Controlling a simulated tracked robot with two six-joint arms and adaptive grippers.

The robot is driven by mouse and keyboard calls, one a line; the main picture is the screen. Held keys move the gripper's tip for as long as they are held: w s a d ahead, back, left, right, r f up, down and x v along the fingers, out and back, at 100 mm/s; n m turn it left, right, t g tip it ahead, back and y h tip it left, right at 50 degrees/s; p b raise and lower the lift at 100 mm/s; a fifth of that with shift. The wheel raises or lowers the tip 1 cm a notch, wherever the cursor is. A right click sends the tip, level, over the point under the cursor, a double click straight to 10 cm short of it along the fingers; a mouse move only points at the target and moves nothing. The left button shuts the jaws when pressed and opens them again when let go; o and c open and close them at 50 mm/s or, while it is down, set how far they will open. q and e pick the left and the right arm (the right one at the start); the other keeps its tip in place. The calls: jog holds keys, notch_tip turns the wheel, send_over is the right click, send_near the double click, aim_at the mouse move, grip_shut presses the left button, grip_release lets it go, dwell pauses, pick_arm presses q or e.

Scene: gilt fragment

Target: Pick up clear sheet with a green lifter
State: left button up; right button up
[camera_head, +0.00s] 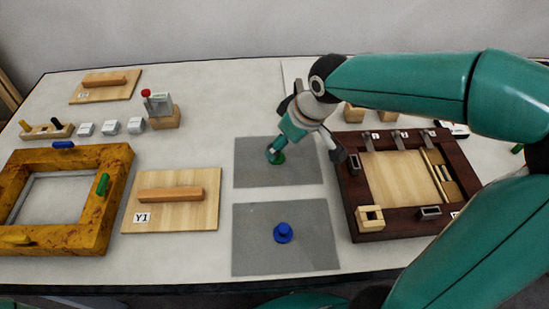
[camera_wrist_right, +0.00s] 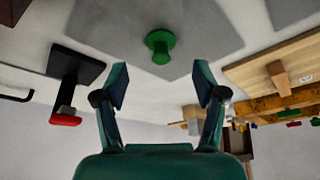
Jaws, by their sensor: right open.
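The clear sheet (camera_head: 250,175) with the green lifter lies flat in the middle of the table and looks grey. Its green lifter (camera_head: 280,158) is partly hidden by my right gripper's finger in the head view. In the right wrist view the green lifter (camera_wrist_right: 160,46) shows whole, standing on the sheet (camera_wrist_right: 205,25). My right gripper (camera_head: 306,154) is open and empty above the sheet. In the wrist view its fingertips (camera_wrist_right: 161,82) are spread, with the lifter ahead of the gap, not between them. My left gripper is out of view.
A second grey sheet (camera_head: 255,257) with a blue lifter (camera_head: 283,233) lies in front. A dark frame (camera_head: 375,229) stands close on the right. The Y1 board (camera_head: 205,215) and a golden frame (camera_head: 117,190) are on the left.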

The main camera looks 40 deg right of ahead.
jog(key=shift+x, duration=2.6)
jog(key=shift+w+a, duration=0.1)
jog(key=shift+a, duration=0.05)
jog(key=c, duration=1.3)
jog(key=shift+r, duration=0.1)
